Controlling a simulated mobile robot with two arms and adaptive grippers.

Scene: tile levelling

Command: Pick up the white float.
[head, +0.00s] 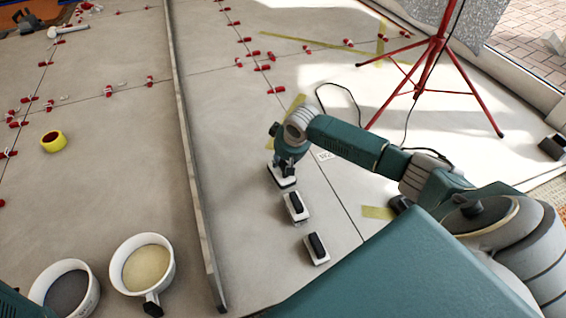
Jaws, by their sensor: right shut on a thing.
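Three small floats with white bases lie in a row on the grey tiled floor, right of the long straightedge. My right gripper (283,164) points down at the farthest white float (285,184) and is shut on it. The gripper hides most of that float's top and its handle. I cannot tell whether its base is clear of the floor. The middle float (296,208) and the nearest float (316,249) have black handles and stand apart from the gripper. My left gripper is not in view.
The long grey straightedge (190,165) runs left of the floats. Two white buckets (168,268) stand at the lower left. A yellow tape roll (54,141) and red levelling clips (108,90) lie on the tiles. A red tripod (433,50) with a cable stands behind my right arm.

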